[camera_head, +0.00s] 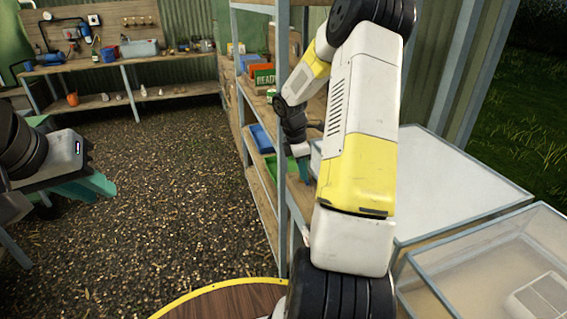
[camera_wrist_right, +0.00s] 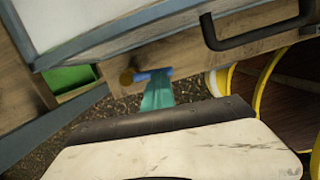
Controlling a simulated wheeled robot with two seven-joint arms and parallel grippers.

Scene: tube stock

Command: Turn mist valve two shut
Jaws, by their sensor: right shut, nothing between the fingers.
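In the right wrist view a small valve shows on a wooden rail, with a brass body (camera_wrist_right: 127,77) and a blue lever (camera_wrist_right: 154,74). I cannot read any number on it. My right gripper (camera_wrist_right: 157,92) is shut and empty, its teal fingertips at the blue lever. Whether they touch it I cannot tell. In the head view my right gripper (camera_head: 303,168) is beside the shelf post, partly behind my own arm, and the valve does not show. My left gripper (camera_head: 92,186) is at the left over the gravel, its teal fingers apart, far from the valve.
A shelf rack (camera_head: 262,190) with bins stands left of my right arm. Glass-topped cases (camera_head: 440,185) stand at the right. A workbench (camera_head: 130,60) is at the back left. Gravel floor is open between.

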